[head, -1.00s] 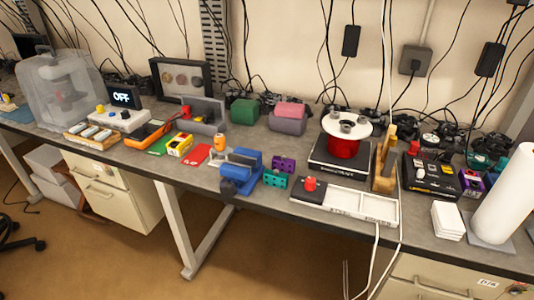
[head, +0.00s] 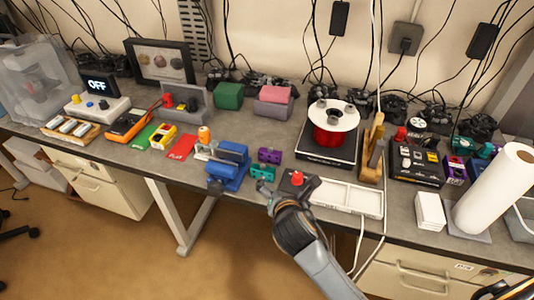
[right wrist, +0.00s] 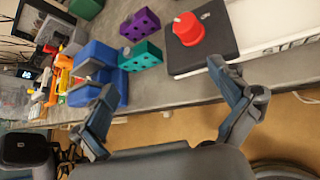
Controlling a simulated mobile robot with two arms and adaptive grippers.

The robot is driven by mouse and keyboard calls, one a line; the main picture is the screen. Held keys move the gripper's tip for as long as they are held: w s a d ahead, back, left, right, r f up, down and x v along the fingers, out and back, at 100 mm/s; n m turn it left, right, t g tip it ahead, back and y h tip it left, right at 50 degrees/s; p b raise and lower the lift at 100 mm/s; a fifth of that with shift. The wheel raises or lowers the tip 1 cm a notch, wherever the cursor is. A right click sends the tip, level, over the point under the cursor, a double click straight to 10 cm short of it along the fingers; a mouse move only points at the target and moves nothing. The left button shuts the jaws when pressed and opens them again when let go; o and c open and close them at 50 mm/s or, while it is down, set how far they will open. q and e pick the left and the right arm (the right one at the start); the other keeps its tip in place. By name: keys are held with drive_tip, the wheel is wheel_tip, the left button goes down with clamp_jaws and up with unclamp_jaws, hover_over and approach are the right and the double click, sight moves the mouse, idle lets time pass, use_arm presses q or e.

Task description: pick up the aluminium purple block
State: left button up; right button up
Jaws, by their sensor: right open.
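The purple block (head: 270,155) is small, with dark round holes, and lies on the bench right of the blue vise (head: 229,167). It also shows in the right wrist view (right wrist: 140,24), just beyond a teal block (right wrist: 140,55) of similar form. That teal block (head: 262,172) is nearer the bench's front edge. My right gripper (head: 287,188) is open and empty at the front edge, on the near side of both blocks. In the right wrist view its spread fingers (right wrist: 163,78) are apart from the purple block. My left gripper is not in view.
A dark pad with a red knob (head: 297,178) and a white tray (head: 346,197) stand right of the blocks. A red spool (head: 330,135) is behind them. Another purple item (head: 455,170) is at the far right. Bare bench lies behind the purple block.

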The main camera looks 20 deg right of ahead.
drive_tip(key=w+a+r+n+t, duration=0.1)
drive_tip(key=w+r+n+t, duration=0.15)
drive_tip(key=w+n, duration=0.2)
approach(270, 152)
drive_tip(key=shift+n+g, duration=0.45)
drive_tip(key=w, duration=0.4)
drive_tip(key=shift+w+f, duration=0.1)
drive_tip(key=shift+f, duration=0.15)
drive_tip(key=shift+d+p+x, duration=0.2)
drive_tip(key=shift+p+x, duration=0.1)
drive_tip(key=shift+x, duration=1.05)
drive_tip(key=shift+d+p+x, duration=0.15)
drive_tip(key=shift+p+x, duration=0.15)
drive_tip(key=shift+x, duration=1.05)
drive_tip(key=shift+f, duration=0.1)
clamp_jaws()
